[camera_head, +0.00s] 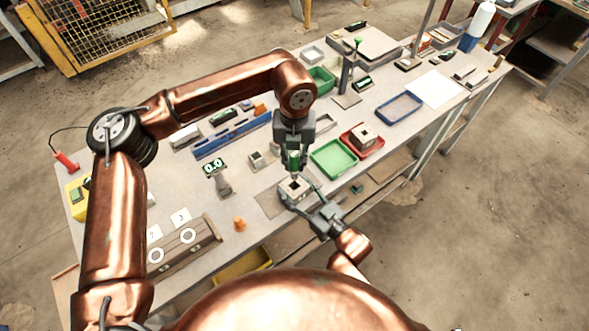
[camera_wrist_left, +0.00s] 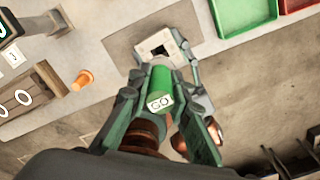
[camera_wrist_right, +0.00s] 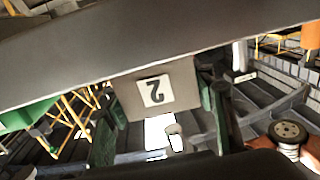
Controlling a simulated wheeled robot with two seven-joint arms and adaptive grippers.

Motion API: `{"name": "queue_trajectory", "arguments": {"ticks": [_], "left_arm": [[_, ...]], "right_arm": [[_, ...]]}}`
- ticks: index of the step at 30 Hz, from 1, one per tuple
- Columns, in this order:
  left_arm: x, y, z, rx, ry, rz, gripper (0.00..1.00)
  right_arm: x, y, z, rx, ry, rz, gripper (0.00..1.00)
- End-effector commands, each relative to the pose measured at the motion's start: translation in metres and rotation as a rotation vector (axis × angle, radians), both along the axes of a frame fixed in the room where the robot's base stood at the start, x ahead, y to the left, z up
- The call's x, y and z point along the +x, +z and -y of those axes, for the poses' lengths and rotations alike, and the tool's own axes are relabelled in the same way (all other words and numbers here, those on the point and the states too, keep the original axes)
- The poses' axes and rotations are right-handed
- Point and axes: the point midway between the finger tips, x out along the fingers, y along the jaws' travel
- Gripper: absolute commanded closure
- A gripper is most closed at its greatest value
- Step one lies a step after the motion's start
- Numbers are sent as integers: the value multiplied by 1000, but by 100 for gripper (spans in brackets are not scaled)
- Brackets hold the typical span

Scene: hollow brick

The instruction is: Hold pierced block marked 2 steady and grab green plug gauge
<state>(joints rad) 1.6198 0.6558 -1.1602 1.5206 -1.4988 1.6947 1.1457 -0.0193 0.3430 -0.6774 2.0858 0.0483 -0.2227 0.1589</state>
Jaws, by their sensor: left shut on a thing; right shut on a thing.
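The pierced block marked 2 (camera_head: 293,189) sits on a grey mat at the table's front edge. Its label reads 2, upside down, in the right wrist view (camera_wrist_right: 157,92). My right gripper (camera_head: 306,201) is shut on the block from the front right. The green plug gauge (camera_head: 293,158) is upright in my left gripper (camera_head: 294,163), which is shut on it above the block. In the left wrist view the gauge (camera_wrist_left: 160,88) shows a GO label, and the block's square dark hole (camera_wrist_left: 159,50) lies beyond its end. The gauge's lower tip is hidden there.
A green tray (camera_head: 334,174) and a red tray with another block (camera_head: 364,134) stand right of my left gripper. An orange cone (camera_head: 240,224) and a wooden rack with white rings (camera_head: 187,249) lie left. A small display (camera_head: 213,166) stands behind the cone.

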Motion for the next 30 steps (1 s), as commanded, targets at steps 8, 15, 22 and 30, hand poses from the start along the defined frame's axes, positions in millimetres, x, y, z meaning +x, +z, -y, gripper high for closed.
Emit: {"name": "queue_trajectory", "arguments": {"ticks": [8,15,22,30], "left_arm": [[0,8,0,1,0,-2,100],[0,7,0,0,0,-1,100],[0,7,0,0,-1,-1,100],[0,7,0,0,-1,-1,100]], "right_arm": [[0,0,0,0,-1,0,84],[0,0,0,0,0,0,40],[0,0,0,0,0,0,30],[-4,0,3,0,0,0,30]]}}
